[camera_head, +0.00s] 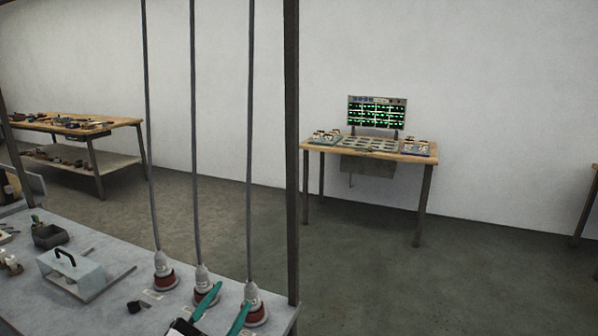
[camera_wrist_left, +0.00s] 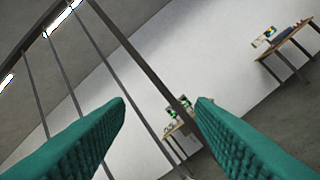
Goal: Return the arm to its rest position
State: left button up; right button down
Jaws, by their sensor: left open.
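My left gripper (camera_head: 222,312) shows at the bottom of the head view, its two teal fingers spread over the right end of the grey worktable (camera_head: 95,246). In the left wrist view its fingers (camera_wrist_left: 160,118) are wide apart with nothing between them but the background room. The left arm is mostly out of the picture below. My right gripper is in neither view.
Three rods hang down to red-based fittings (camera_head: 163,275) beside my left gripper. A dark post (camera_head: 292,150) stands at the table's right end. A grey box with a handle (camera_head: 70,268) is at left. Benches stand further back, one with a lit panel (camera_head: 377,113). Open floor lies right.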

pick_arm(q)
jog(key=s+a+f+n+g+y, duration=0.5)
jog(key=a+f+n+y, duration=0.4)
jog(key=f+n+y, duration=0.3)
jog(key=s+f+g+h, duration=0.1)
jog(key=s+f+g, duration=0.55)
jog(key=s, duration=0.35)
jog(key=s+f+g+h, duration=0.1)
jog(key=s+f+g, duration=0.5)
jog(key=s, duration=0.4)
notch_tip(320, 180, down, 28)
jog(key=s, duration=0.2)
jog(key=s+a+f+g, duration=0.1)
jog(key=s+a+f, duration=0.1)
jog(key=s+f, duration=1.3)
jog(key=shift+s+m, duration=0.4)
jog(key=shift+s, duration=0.2)
